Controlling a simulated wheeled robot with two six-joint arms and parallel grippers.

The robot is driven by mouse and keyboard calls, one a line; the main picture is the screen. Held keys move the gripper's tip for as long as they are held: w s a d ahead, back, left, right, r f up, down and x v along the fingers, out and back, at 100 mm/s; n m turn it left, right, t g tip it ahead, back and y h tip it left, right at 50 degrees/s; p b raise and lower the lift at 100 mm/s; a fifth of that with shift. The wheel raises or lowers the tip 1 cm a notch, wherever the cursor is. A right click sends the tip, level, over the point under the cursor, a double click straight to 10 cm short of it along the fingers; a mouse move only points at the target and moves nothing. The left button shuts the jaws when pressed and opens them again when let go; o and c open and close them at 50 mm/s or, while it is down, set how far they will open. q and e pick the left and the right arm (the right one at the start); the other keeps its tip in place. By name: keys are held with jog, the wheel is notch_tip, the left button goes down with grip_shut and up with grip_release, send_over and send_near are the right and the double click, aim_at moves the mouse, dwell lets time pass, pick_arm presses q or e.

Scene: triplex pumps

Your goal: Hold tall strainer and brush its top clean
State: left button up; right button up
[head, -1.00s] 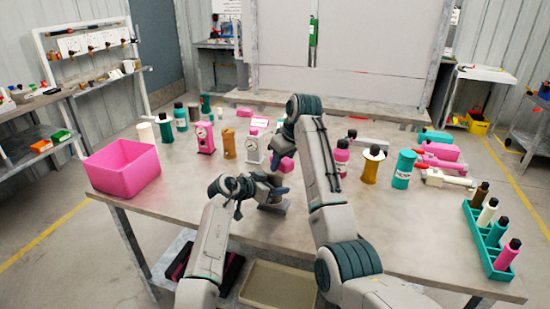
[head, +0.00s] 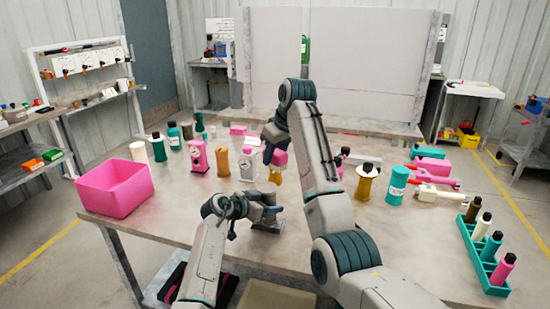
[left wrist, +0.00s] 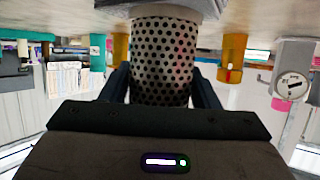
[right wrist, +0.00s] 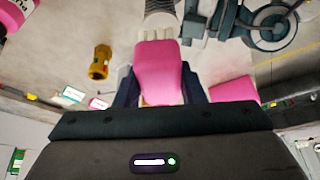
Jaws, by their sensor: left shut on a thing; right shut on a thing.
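The tall strainer, a pale cylinder with dark perforations, stands in the fingers of my left gripper (head: 256,206). The left wrist view shows its perforated wall (left wrist: 163,62) between the two fingers. The pink brush (head: 278,158) is shut in my right gripper (head: 272,148), above and slightly right of the left gripper in the head view. The right wrist view shows the brush's pink body (right wrist: 160,72) with pale bristles at its far end. Part of the strainer (right wrist: 160,8) shows just beyond the bristles; whether they touch is unclear.
A pink bin (head: 117,189) stands at the table's left. Pink and white gauge units (head: 247,164) and bottles stand behind the grippers. A teal canister (head: 396,183) and a teal bottle rack (head: 480,254) are to the right. Bare tabletop (head: 180,215) lies left of my left gripper.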

dwell(0.3)
pick_arm(q)
jog(key=o, duration=1.1)
